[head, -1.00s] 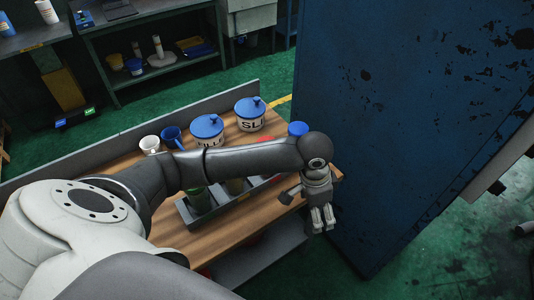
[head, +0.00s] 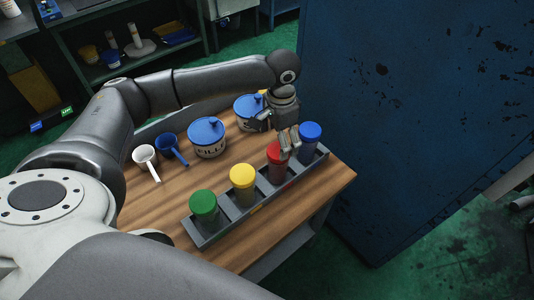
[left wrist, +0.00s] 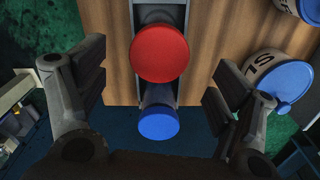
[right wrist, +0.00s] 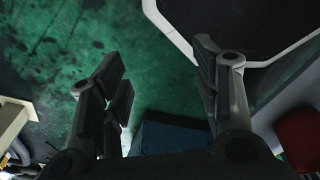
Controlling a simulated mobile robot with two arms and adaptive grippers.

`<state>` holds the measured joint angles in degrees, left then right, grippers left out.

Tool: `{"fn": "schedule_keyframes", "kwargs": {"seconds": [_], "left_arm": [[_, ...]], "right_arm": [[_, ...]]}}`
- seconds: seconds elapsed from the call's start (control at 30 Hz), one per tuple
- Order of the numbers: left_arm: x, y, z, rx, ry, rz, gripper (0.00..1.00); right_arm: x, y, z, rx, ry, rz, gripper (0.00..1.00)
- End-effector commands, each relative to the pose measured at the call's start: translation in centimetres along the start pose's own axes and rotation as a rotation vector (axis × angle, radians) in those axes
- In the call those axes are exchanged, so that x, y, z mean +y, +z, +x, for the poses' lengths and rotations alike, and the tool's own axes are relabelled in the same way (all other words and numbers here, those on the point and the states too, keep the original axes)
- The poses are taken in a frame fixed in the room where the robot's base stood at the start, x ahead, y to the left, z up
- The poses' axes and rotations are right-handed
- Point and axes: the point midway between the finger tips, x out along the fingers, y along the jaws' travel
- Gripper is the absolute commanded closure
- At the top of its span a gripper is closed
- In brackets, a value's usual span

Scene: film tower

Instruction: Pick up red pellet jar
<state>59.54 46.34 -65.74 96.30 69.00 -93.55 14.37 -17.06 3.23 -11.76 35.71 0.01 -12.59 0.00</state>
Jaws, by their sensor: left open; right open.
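The red pellet jar (head: 276,166), with a round red lid, stands upright in the grey tray (head: 237,230), between the yellow-lidded jar and the blue-lidded jar. My left gripper (head: 289,145) is open just above and behind it in the head view, and its fingers cover part of the red lid. In the left wrist view the red lid (left wrist: 159,53) lies between the spread fingers (left wrist: 160,95), toward the top of the picture. My right gripper (right wrist: 163,95) is open and empty over the green floor, away from the table.
The blue jar (head: 310,135), yellow jar (head: 242,180) and green jar (head: 204,206) share the tray. A tall blue cabinet (head: 410,120) is close on the right.

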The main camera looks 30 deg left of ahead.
Motion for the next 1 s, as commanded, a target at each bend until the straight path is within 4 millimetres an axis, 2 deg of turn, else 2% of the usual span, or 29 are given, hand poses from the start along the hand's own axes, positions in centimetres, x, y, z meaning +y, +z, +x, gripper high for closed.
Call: {"fn": "schedule_keyframes", "kwargs": {"seconds": [0.1,0.33,0.47,0.57,0.73,0.87,1.0], "left_arm": [[0.0,0.0,0.6,-0.002,0.001,-0.002,0.15],[0.0,0.0,4.2,-0.003,0.001,-0.003,0.15],[-0.1,0.0,5.3,0.000,0.001,-0.002,0.15],[-0.1,-0.1,6.0,-0.002,0.001,-0.002,0.15],[-0.2,-0.2,8.2,-0.004,0.000,-0.002,0.15],[-0.2,-0.3,10.1,-0.002,0.001,-0.002,0.15],[-0.2,-0.3,10.8,0.001,0.000,-0.001,0.15]], "right_arm": [[0.1,0.0,-0.2,-0.001,0.001,-0.002,0.43],[2.7,0.8,-1.0,-0.012,0.032,-0.005,0.43],[3.3,1.1,-1.2,-0.016,0.040,-0.005,0.43],[3.2,1.0,-1.6,-0.016,0.038,-0.005,0.43],[2.0,0.6,-2.9,-0.013,0.024,-0.002,0.43],[1.1,0.4,-3.0,-0.011,0.013,-0.001,0.43],[1.0,0.4,-3.1,-0.010,0.012,-0.003,0.43]]}}
